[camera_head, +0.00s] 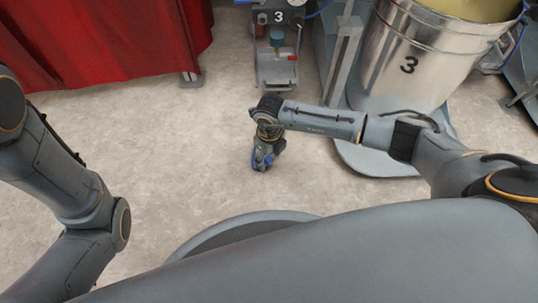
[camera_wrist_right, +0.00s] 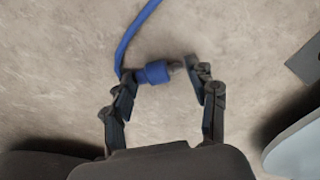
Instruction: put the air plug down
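The air plug (camera_wrist_right: 154,73) is a short blue body with a grey metal tip, and a blue hose (camera_wrist_right: 136,35) runs from it toward the top of the wrist view. My right gripper (camera_wrist_right: 160,74) is open, its two fingers wide apart with the plug lying crosswise between the fingertips. The fingers do not look closed on it. In the head view my right gripper (camera_head: 263,162) hangs low over the floor, with some blue at its fingers. Whether the plug touches the floor cannot be told. My left arm shows at the left, but its gripper is out of view.
A red curtain (camera_head: 100,40) hangs at the far left. The pale floor (camera_head: 170,150) around the gripper is clear.

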